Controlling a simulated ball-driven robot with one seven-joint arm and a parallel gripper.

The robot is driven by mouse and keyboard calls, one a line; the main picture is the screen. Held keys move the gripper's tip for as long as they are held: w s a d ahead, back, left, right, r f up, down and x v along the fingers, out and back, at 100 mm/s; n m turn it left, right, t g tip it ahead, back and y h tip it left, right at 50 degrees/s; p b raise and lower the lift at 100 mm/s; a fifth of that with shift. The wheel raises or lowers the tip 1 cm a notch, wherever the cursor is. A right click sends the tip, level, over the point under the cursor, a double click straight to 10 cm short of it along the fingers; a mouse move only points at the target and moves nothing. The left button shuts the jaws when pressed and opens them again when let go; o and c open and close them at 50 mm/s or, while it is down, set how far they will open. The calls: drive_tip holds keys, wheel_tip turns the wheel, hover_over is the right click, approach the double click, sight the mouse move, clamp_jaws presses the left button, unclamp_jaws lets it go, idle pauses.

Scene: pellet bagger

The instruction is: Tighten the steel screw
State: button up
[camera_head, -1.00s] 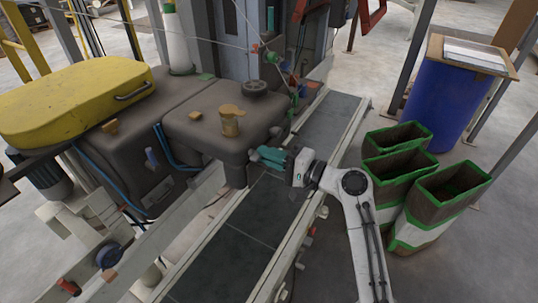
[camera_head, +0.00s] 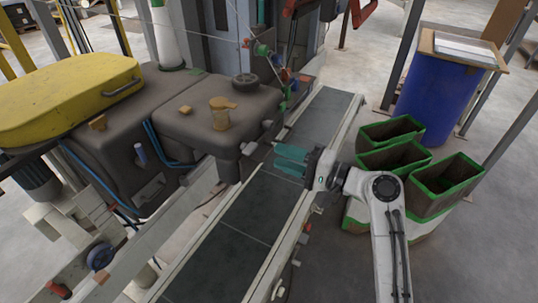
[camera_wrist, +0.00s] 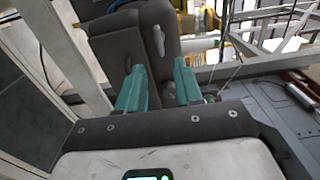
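My gripper (camera_head: 291,159) has teal fingers and reaches left over the conveyor, just right of the dark brown machine housing (camera_head: 205,130). In the wrist view my gripper (camera_wrist: 160,85) has its two fingers apart, with nothing visible between the tips. A small grey screw-like part (camera_head: 250,148) sticks out from the housing's right edge, a short gap left of the fingertips. A similar small grey part (camera_head: 267,125) shows above it. In the wrist view a grey, elongated metal part (camera_wrist: 158,40) stands out from the dark housing ahead of the fingers. I cannot tell which part is the steel screw.
The dark conveyor belt (camera_head: 246,218) with pale rails runs beneath my gripper. A yellow cover (camera_head: 65,95) lies at left.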

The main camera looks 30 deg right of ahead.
drive_tip(key=shift+b+v, duration=0.45)
drive_tip(key=shift+v, duration=1.8)
drive_tip(key=s+a+f+n+g+h, duration=0.2)
drive_tip(key=s+f+n+g+h, duration=0.15)
drive_tip(key=s+f, duration=0.45)
drive_tip(key=s+a+f+n+g+h, duration=0.2)
drive_tip(key=s+f+g, duration=0.3)
drive_tip(key=f, duration=0.7)
drive_tip(key=s+d+f+n+g+h, duration=0.2)
drive_tip(key=s, duration=0.6)
drive_tip(key=s+d+f+n+g+h, duration=0.2)
drive_tip(key=s+f+g+h, duration=0.1)
drive_tip(key=s, duration=0.5)
drive_tip(key=shift+s+n+b, duration=0.2)
drive_tip(key=shift+n+b, duration=0.15)
drive_tip(key=shift+b, duration=0.1)
drive_tip(key=shift+f, duration=0.15)
